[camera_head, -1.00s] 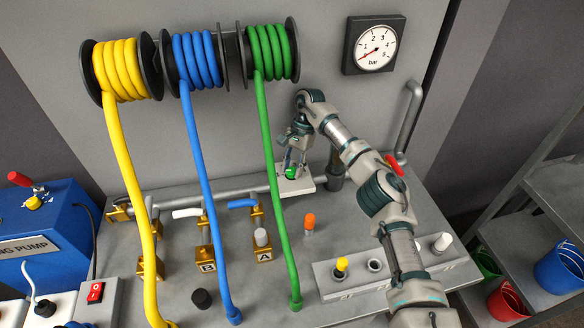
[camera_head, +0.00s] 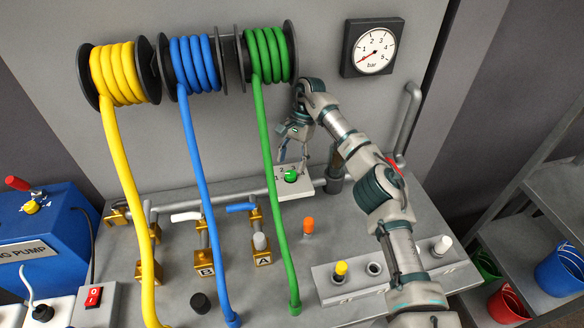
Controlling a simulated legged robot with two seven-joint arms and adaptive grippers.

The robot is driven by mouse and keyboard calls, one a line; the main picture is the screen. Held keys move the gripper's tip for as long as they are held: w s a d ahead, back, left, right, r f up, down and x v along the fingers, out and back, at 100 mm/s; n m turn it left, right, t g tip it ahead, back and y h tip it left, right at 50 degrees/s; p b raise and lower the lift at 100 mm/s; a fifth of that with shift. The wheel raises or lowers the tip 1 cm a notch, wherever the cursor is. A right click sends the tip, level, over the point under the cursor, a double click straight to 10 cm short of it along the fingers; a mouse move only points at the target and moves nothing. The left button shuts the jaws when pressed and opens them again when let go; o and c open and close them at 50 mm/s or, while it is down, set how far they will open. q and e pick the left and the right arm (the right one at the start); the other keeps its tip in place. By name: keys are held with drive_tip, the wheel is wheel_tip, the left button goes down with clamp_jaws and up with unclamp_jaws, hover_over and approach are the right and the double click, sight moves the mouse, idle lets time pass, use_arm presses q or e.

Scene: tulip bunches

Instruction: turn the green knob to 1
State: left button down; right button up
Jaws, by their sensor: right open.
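The green knob (camera_head: 291,176) sits on a small white plate (camera_head: 304,187) on the bench against the back wall. Small digits are printed on the plate; 1 is at its left and 2 and 3 are behind the knob. The knob's exact pointing direction is too small to tell. My right gripper (camera_head: 292,157) is open and empty just above and behind the knob, its fingers pointing down and apart from it. My left gripper is not in view.
The green hose (camera_head: 268,150) hangs just left of the plate. A grey pipe (camera_head: 237,196) runs along the back of the bench. An orange-topped peg (camera_head: 308,226) stands in front of the plate. A pressure gauge (camera_head: 374,48) is on the wall.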

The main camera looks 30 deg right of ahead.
sight(292, 171)
wheel_tip(292, 171, up, 5)
drive_tip(key=shift+f, duration=0.15)
drive_tip(key=shift+r, duration=0.6)
drive_tip(key=shift+d, duration=0.1)
